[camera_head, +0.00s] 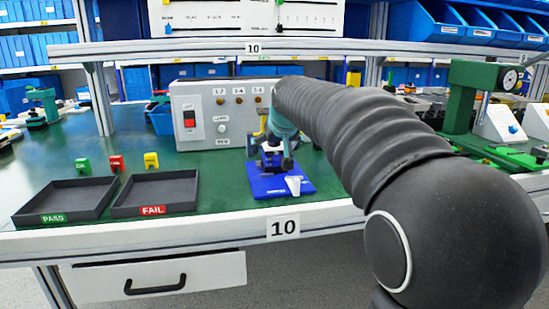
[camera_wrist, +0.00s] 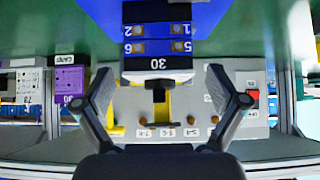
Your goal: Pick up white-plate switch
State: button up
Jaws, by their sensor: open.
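The switch shows in the wrist view as a blue body (camera_wrist: 158,40) with numbered terminals, a black band marked 30, a thin white plate (camera_wrist: 158,76) and a short black knob. My gripper (camera_wrist: 160,88) is open, with one finger on each side of the plate and knob and a visible gap to both. In the head view my gripper (camera_head: 272,152) is low over the blue pad (camera_head: 275,193), and it partly hides the switch there. A small white piece (camera_head: 294,185) lies at the pad's right side; I cannot tell what it is.
A grey control box (camera_head: 210,115) with a red switch stands close behind my gripper. Black PASS (camera_head: 68,218) and FAIL (camera_head: 153,209) trays lie at the left. A green press (camera_head: 465,100) stands at the right. The bench between the FAIL tray and pad is clear.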

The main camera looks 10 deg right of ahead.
aim_at(275, 147)
jog(key=x, duration=0.3)
jog(key=shift+w+f, duration=0.2)
jog(key=shift+w, duration=0.05)
jog(key=c, duration=1.3)
jog(key=shift+c, duration=0.4)
jog(key=shift+r, duration=0.15)
